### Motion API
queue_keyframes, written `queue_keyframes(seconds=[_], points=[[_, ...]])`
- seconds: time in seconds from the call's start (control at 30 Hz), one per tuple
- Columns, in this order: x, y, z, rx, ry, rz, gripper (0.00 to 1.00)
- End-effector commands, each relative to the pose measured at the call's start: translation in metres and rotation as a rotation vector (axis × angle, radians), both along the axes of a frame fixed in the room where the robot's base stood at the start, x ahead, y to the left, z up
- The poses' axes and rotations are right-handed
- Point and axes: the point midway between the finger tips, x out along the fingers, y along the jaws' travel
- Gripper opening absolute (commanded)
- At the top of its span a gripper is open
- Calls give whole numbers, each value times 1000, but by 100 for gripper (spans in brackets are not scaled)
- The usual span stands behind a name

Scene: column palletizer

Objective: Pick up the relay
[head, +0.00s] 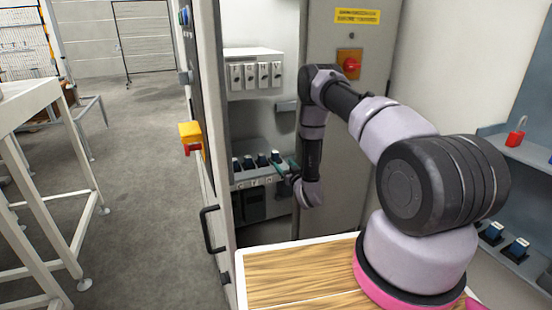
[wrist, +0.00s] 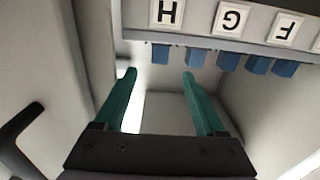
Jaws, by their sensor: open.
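Several dark blue-and-black relays (head: 248,161) stand in a row on a shelf inside the open cabinet. In the wrist view, blue relay ends (wrist: 195,57) show beside a strip with upside-down labels H, G and F. One blue end (wrist: 160,53) by label H lies between the lines of my fingers, just beyond the tips. My gripper (wrist: 159,74) has two teal fingers, spread apart with nothing between them. In the head view my gripper (head: 284,168) is at the right end of the relay row, partly hidden by my wrist. Contact cannot be told.
The cabinet door with a black handle (head: 210,229) stands open at left. White breakers (head: 256,75) sit above the relays. More relays (head: 515,249) and a red padlock (head: 516,131) are on the right-hand shelving. Floor at left is clear beside a white table frame (head: 40,200).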

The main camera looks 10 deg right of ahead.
Motion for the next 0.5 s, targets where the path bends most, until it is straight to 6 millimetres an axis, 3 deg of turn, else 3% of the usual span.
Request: queue_keyframes(seconds=[0.1,0.37,0.5], points=[[19,5,1,0,-3,3,72],[41,9,1,1,-1,2,72],[62,15,1,1,-2,4,72]])
